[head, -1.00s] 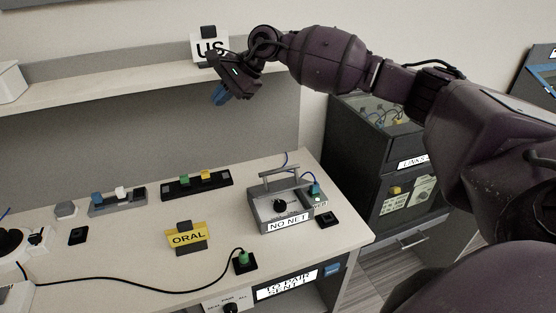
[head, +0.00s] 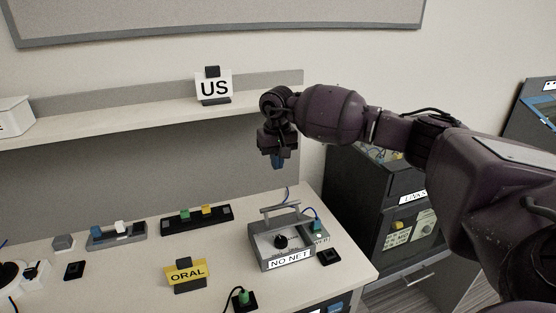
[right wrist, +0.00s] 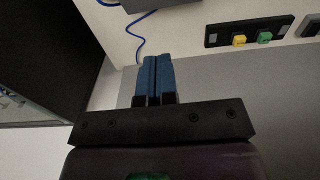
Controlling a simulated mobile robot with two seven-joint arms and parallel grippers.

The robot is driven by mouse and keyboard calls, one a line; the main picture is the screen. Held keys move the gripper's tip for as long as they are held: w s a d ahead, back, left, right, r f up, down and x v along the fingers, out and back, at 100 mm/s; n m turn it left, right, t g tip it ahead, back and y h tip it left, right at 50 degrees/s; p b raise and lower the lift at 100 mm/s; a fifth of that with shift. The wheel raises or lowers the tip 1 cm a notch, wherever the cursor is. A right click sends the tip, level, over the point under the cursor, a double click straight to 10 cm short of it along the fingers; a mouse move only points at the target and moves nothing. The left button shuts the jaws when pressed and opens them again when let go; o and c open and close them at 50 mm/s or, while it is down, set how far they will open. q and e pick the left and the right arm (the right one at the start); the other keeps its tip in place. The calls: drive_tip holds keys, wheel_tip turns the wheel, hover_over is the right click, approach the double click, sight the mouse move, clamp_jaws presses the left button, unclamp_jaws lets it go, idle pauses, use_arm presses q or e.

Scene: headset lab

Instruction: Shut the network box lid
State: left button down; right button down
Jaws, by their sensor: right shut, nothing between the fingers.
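The network box (head: 258,249) is a grey box labelled "NO NET" at the right of the desk in the head view. A black knob (head: 281,241) shows on its light inner face. A grey bar-like handle (head: 281,208) stands up over its back; I cannot tell the lid's exact angle. My right gripper (head: 278,163), with blue fingers, points down in the air above and behind the box, apart from it. Its fingers are together and empty in the right wrist view (right wrist: 154,77). My left gripper is not in view.
A yellow "ORAL" sign (head: 186,274) stands left of the box. A strip with green and yellow blocks (head: 197,218) lies behind it. The shelf (head: 130,118) holds a "US" sign (head: 213,87). A dark cabinet (head: 365,200) stands right of the desk.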

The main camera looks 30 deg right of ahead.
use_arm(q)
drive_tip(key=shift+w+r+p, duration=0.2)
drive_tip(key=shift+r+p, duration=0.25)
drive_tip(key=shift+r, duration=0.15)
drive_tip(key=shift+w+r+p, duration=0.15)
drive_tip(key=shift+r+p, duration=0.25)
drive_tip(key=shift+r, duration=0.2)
use_arm(e)
drive_tip(key=shift+s+a+f, duration=0.1)
drive_tip(key=shift+s+f, duration=0.3)
drive_tip(key=shift+f, duration=1.2)
drive_tip(key=shift+s+a+f, duration=0.1)
drive_tip(key=shift+s+f, duration=0.3)
drive_tip(key=shift+f, duration=1.2)
drive_tip(key=shift+s+a+f, duration=0.1)
drive_tip(key=shift+s+f, duration=0.3)
drive_tip(key=shift+f, duration=1.2)
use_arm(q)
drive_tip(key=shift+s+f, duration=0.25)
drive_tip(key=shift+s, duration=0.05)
